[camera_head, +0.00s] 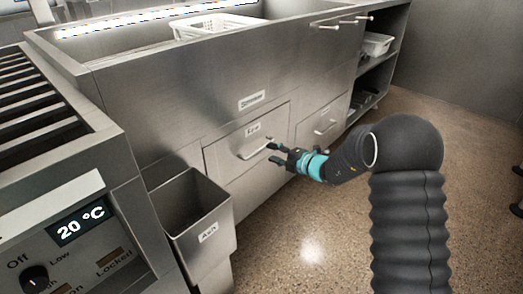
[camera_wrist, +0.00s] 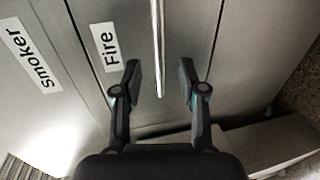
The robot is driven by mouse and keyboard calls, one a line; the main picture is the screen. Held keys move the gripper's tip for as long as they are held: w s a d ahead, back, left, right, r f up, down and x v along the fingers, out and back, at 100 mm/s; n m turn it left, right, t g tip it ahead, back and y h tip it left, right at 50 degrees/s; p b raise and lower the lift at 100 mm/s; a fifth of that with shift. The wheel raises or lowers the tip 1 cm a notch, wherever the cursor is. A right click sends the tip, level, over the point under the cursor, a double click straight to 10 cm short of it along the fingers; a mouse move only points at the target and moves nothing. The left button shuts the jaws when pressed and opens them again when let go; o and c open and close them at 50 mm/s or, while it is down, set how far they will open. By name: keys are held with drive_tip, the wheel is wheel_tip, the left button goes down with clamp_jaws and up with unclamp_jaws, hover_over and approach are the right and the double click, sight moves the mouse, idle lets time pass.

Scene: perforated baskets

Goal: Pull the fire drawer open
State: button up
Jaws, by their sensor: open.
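The fire drawer (camera_head: 225,150) is a steel front low in the counter, under the "Smoker" label, and it looks shut. Its small label reads "Fire" in the wrist view (camera_wrist: 107,46). Its bar handle (camera_head: 253,151) stands out from the front; in the wrist view the handle (camera_wrist: 157,45) runs down from the top edge and ends between the fingers. My gripper (camera_head: 272,153) is open at the handle's right end. In the wrist view my gripper (camera_wrist: 160,80) has one finger on each side of the handle, with gaps on both sides.
A steel ash bin (camera_head: 207,230) stands left of the drawer. Another drawer (camera_head: 322,125) with a handle is to the right. Open shelves (camera_head: 377,75) with a white basket lie beyond. The speckled floor (camera_head: 300,235) in front is clear.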

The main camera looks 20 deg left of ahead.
sight(263, 149)
drive_tip(key=shift+x, duration=3.15)
drive_tip(key=shift+r, duration=0.1)
clamp_jaws()
